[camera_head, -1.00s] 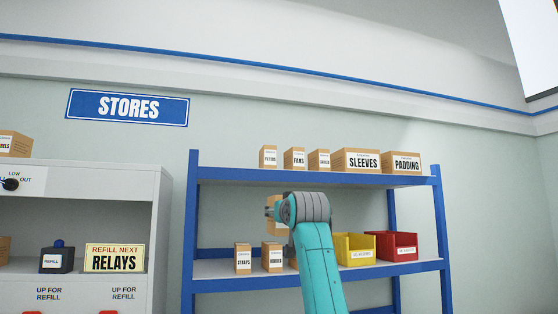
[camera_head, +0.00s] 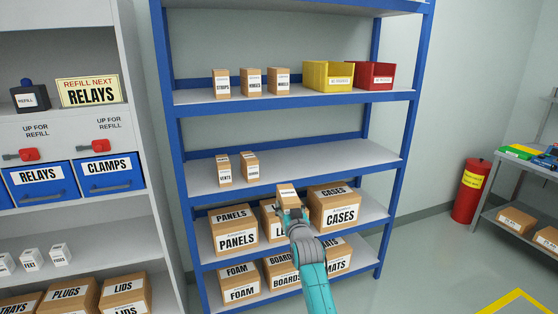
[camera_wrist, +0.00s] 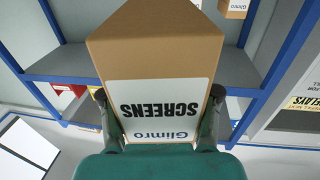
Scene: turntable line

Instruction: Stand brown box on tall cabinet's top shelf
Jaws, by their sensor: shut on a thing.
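The brown box (camera_wrist: 155,45) with a white "Glimro SCREENS" label fills the middle of the wrist view, its lettering upside down there. It also shows small in the head view (camera_head: 288,193). My gripper (camera_head: 292,212) is shut on it, with a finger on each side in the wrist view (camera_wrist: 160,125). In the head view the held box appears in front of the lower shelves of a tall blue-framed shelving unit (camera_head: 170,120). Only the edge of that unit's top shelf (camera_head: 300,8) shows; what stands on it is out of frame.
A shelf of the blue unit holds several small boxes, a yellow bin (camera_head: 328,76) and a red bin (camera_head: 374,76). The middle shelf (camera_head: 330,163) has two small boxes and bare room at right. A grey cabinet (camera_head: 70,45) stands left. A red cylinder (camera_head: 471,190) and bench stand right.

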